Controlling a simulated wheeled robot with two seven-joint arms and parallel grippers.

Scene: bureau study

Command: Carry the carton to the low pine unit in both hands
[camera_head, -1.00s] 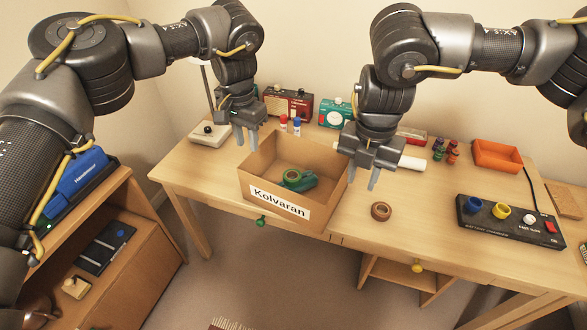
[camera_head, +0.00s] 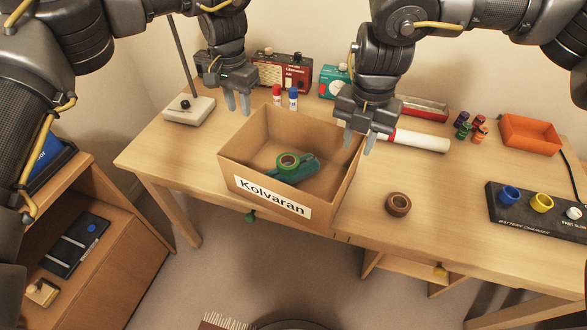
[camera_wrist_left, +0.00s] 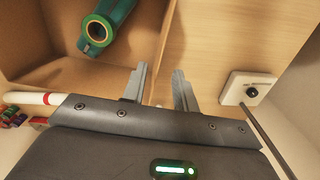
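The carton (camera_head: 230,180) is an open-topped brown box labelled "Kolvaran", standing on the desk near its front edge. A green tape dispenser (camera_head: 290,165) lies inside; it also shows in the left wrist view (camera_wrist_left: 105,25). My left gripper (camera_head: 238,103) is open at the carton's back left corner. In the left wrist view its fingers (camera_wrist_left: 160,85) are apart, with the carton's wall running between or close by them. My right gripper (camera_head: 359,143) is open at the right wall's top edge, near the back; contact cannot be told. The low pine unit (camera_head: 120,275) stands at lower left.
The desk (camera_head: 420,240) also bears a brown tape roll (camera_head: 398,204), a white roll (camera_head: 420,141), an orange tray (camera_head: 530,134), a battery charger (camera_head: 535,215) and a lamp base (camera_head: 189,110). A black item (camera_head: 75,245) lies on the pine unit's lower level.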

